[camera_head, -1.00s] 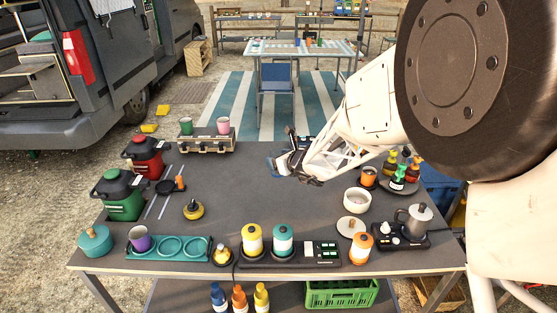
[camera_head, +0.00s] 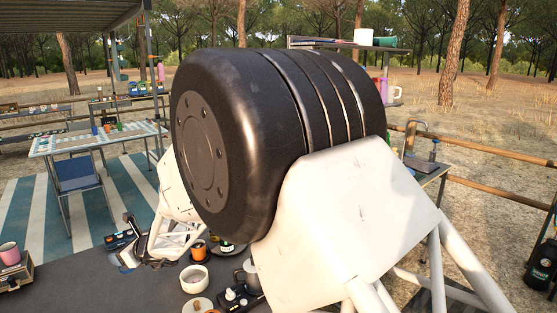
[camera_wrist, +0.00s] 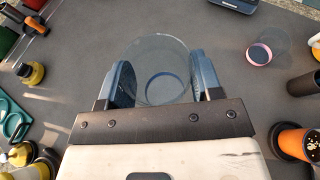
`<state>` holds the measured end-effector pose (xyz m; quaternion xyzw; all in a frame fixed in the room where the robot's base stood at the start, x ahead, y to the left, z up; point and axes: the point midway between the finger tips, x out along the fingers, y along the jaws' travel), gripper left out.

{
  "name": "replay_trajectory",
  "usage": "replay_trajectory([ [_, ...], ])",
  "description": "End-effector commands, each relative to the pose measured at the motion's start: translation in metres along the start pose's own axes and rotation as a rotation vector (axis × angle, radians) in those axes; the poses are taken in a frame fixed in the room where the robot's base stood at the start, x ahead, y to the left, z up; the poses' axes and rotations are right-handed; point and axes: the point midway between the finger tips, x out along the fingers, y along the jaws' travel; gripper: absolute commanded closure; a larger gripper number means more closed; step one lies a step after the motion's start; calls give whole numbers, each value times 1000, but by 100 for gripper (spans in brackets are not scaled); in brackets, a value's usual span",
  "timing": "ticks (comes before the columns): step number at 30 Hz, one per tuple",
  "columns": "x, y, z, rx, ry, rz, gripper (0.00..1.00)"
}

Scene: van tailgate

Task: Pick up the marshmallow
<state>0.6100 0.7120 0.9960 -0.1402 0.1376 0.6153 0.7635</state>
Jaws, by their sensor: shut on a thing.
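My gripper (camera_wrist: 166,88) has its two dark blue fingers on either side of a clear round glass container (camera_wrist: 158,55) in the wrist view, closed against its walls. The container looks empty, with a dark ring at its base. In the head view, my gripper (camera_head: 127,252) is low over the dark table, left of a white bowl; the glass is hard to make out there. I cannot identify a marshmallow in any view. Another clear glass (camera_wrist: 267,45) stands at the upper right of the wrist view, with a small pinkish disc at its bottom.
My arm covers much of the centre. The table between has bare room.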

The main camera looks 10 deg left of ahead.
Motion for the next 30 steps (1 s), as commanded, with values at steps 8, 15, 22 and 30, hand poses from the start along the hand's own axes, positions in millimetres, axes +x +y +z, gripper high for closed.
replay_trajectory([
  [8,-44,-79,-9,32,3,-80,65],
  [15,-86,-141,-19,59,6,-146,65],
  [22,-130,-197,-30,86,10,-210,65],
  [30,-188,-258,-46,118,13,-285,65],
])
